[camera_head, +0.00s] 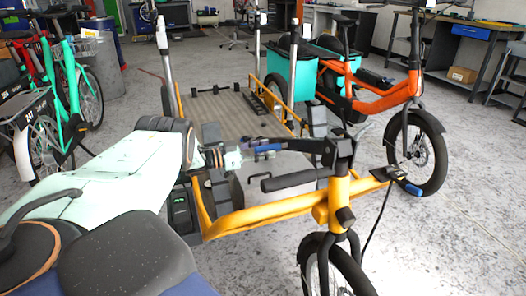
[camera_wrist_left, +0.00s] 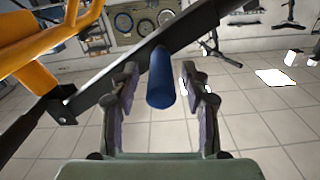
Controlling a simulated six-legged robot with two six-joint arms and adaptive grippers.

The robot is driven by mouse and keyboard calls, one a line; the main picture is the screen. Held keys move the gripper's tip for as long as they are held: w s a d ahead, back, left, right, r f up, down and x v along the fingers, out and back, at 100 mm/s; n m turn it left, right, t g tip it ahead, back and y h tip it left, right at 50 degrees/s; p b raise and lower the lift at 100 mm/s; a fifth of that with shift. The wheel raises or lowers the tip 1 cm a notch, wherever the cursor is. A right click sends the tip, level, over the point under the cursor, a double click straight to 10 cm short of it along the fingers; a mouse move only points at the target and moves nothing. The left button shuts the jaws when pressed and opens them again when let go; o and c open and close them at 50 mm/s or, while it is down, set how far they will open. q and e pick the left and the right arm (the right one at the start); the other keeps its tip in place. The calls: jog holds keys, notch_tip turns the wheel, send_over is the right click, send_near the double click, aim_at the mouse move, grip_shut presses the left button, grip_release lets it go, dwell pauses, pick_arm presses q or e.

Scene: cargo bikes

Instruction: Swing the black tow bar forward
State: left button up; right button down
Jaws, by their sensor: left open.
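The black tow bar (camera_head: 305,146) reaches left from the yellow-orange front frame of the cargo bike (camera_head: 265,213) in the head view. A blue grip (camera_head: 265,148) is at its left end. In the left wrist view, the black tow bar (camera_wrist_left: 108,88) slants up to the right, and its blue grip (camera_wrist_left: 161,80) points towards the camera. My left gripper (camera_head: 233,158) is at the grip's end. In the left wrist view its open fingers (camera_wrist_left: 163,95) stand either side of the blue grip, with visible gaps. My right gripper is not in view.
A black handlebar grip (camera_head: 290,180) lies just below the tow bar. A second blue-tipped black part (camera_head: 408,187) is at the frame's right end. An orange bike (camera_head: 370,92) with teal boxes stands behind. Green bikes (camera_head: 68,80) stand left. Floor at the lower right is clear.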

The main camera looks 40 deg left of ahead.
pick_arm(q)
jog(key=shift+c, duration=0.3)
grip_shut()
dwell(0.4)
